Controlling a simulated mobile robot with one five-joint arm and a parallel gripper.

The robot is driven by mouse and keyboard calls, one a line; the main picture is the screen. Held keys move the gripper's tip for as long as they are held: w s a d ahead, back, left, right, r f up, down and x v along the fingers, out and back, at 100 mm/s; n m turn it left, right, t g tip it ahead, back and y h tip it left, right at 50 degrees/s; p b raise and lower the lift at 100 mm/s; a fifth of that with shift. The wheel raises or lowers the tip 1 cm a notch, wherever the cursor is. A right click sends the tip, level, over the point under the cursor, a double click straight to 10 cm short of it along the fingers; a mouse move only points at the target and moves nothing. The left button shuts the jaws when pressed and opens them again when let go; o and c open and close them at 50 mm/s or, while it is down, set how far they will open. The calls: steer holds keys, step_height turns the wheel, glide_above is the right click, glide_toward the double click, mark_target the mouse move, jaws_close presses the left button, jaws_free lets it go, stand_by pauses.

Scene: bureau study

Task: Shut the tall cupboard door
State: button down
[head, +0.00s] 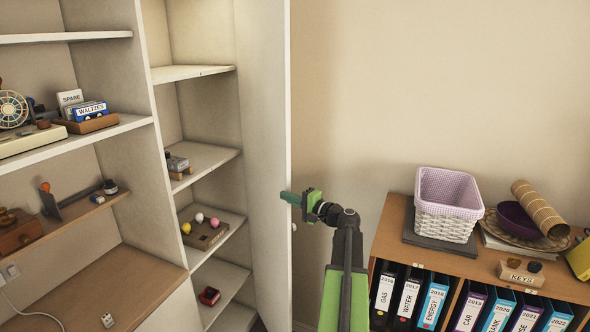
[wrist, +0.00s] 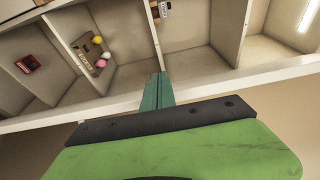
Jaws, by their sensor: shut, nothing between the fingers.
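The tall cupboard (head: 205,158) stands open at the centre-left of the head view, its inner shelves showing. Its door (head: 263,150) stands open at the right side, with its inner face and free edge visible. A small pale knob (head: 294,227) shows just past that edge. My gripper (head: 284,197) is shut and empty, with its teal fingertips overlapping the door's edge at mid height. In the wrist view the fingers (wrist: 157,92) point across a long pale edge (wrist: 95,112) towards the shelves. I cannot tell whether they touch the door.
Cupboard shelves hold a box with coloured balls (head: 204,232) and a red item (head: 209,296). Open shelving with a bureau top (head: 115,285) lies left. At right, a low bookcase (head: 393,225) bears a basket (head: 446,205) and holds binders. Bare wall (head: 430,80) is behind.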

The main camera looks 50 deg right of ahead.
steer(key=s+d+r+m+h+p, duration=0.1)
steer(key=s+d+r+m+h, duration=0.15)
steer(key=s+d, duration=0.7)
steer(key=w+a, duration=0.3)
steer(key=w, duration=0.7)
steer(key=shift+w+a, duration=0.15)
steer(key=shift+w, duration=0.2)
steer(key=shift+a+f+n+h, duration=0.1)
steer(key=shift+a+n+h, duration=0.05)
steer(key=shift+n+h, duration=0.1)
